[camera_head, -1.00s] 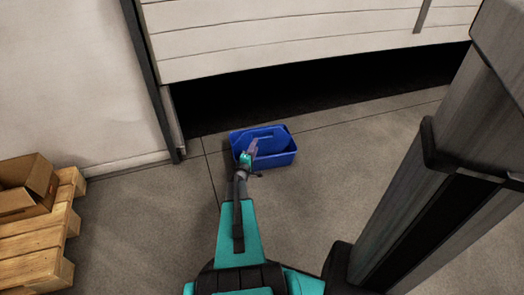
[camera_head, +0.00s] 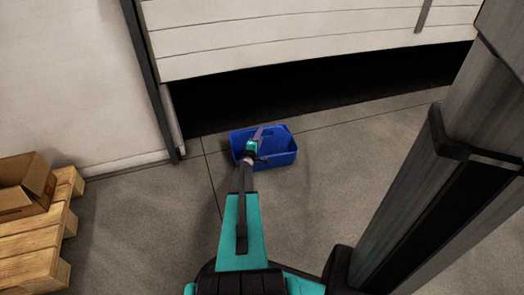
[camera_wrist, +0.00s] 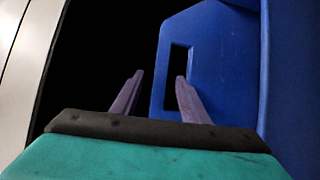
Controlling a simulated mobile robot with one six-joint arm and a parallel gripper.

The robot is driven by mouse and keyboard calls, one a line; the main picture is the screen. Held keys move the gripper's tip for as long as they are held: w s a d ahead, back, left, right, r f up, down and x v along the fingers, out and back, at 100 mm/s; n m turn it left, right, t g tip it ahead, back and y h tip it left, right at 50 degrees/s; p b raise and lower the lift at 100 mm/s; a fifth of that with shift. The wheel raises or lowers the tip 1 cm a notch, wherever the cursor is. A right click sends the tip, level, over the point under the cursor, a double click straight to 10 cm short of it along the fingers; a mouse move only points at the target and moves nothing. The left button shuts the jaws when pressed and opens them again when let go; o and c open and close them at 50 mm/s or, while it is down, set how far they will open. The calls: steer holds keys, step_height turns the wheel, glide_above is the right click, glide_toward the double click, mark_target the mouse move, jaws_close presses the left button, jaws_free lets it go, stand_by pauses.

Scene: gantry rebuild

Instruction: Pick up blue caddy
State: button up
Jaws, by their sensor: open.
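The blue caddy (camera_head: 281,157) stands on the concrete floor in front of the partly raised shutter door. It is an open box with a central divider that has a slot handle. My gripper (camera_head: 259,133) is over the caddy in the head view, at its divider. In the wrist view my gripper (camera_wrist: 157,90) is open, its two purple fingers apart. The right finger overlaps the slot in the caddy's blue handle panel (camera_wrist: 215,65), and the left finger shows against the dark. I cannot tell whether either finger touches the panel.
A white slatted shutter (camera_head: 300,35) hangs over a dark gap behind the caddy. A wooden pallet (camera_head: 35,250) with an open cardboard box (camera_head: 38,185) stands at the left. The floor (camera_head: 140,225) between pallet and caddy is clear.

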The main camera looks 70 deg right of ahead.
steer(key=shift+d, duration=0.15)
steer(key=shift+w+d+f+b, duration=0.1)
steer(key=shift+d+b, duration=0.65)
steer(key=shift+d, duration=0.5)
steer(key=shift+w+d+b, duration=0.1)
steer(key=shift+d+b, duration=0.65)
steer(key=shift+d, duration=0.45)
jaws_close()
